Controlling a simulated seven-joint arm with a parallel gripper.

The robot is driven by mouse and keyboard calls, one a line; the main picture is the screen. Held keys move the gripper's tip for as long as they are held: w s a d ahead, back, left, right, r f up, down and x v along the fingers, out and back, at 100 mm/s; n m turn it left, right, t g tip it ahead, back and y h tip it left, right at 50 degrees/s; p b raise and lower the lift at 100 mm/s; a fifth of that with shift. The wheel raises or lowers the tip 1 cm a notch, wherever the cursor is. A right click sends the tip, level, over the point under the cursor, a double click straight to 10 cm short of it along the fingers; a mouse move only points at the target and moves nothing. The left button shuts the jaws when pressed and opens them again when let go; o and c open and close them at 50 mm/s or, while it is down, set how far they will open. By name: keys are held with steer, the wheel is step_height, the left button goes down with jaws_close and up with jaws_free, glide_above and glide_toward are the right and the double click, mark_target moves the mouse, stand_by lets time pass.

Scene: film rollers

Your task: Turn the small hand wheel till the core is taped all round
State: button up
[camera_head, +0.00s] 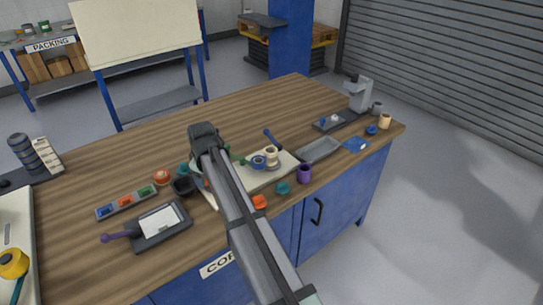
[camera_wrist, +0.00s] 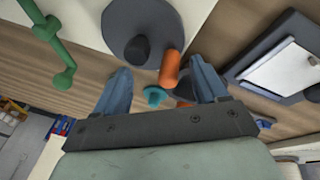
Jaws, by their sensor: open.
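In the wrist view a grey disc-shaped hand wheel (camera_wrist: 128,22) with a dark hub sits on a pale board. An orange handle (camera_wrist: 171,68) stands out from its lower right edge. My gripper (camera_wrist: 160,66) is open, with one blue-grey finger on each side of the handle; I cannot tell whether either touches it. In the head view my arm covers the wheel and gripper area. A cream spool-like piece (camera_head: 272,154), possibly the core, stands on the pale board (camera_head: 287,166) beside a blue ring (camera_head: 258,162). I cannot make out any tape on it.
A green rod (camera_wrist: 58,47) lies left of the wheel in the wrist view. A dark tray with white paper (camera_head: 160,222), an orange piece (camera_head: 259,201), a teal piece (camera_head: 283,187) and a purple cup (camera_head: 304,173) surround the board. The bench's far middle is clear.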

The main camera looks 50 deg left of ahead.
steer(key=d+f+h, duration=0.1)
steer(key=d+f, duration=0.1)
steer(key=d+f+h, duration=0.2)
steer(key=d, duration=0.1)
steer(key=shift+w+d+f, duration=0.2)
steer(key=shift+d+f, duration=0.15)
steer(key=shift+o, duration=1.1)
steer(key=shift+r+h, duration=0.3)
steer(key=shift+r, duration=1.1)
steer(key=shift+w+a+f+g, duration=0.15)
steer(key=shift+w+a+g, duration=0.05)
steer(key=shift+w+g, duration=0.1)
steer(key=shift+s+r, duration=0.2)
steer(key=shift+s, duration=0.05)
steer(key=shift+a, duration=0.2)
steer(key=shift+s+a+r, duration=0.1)
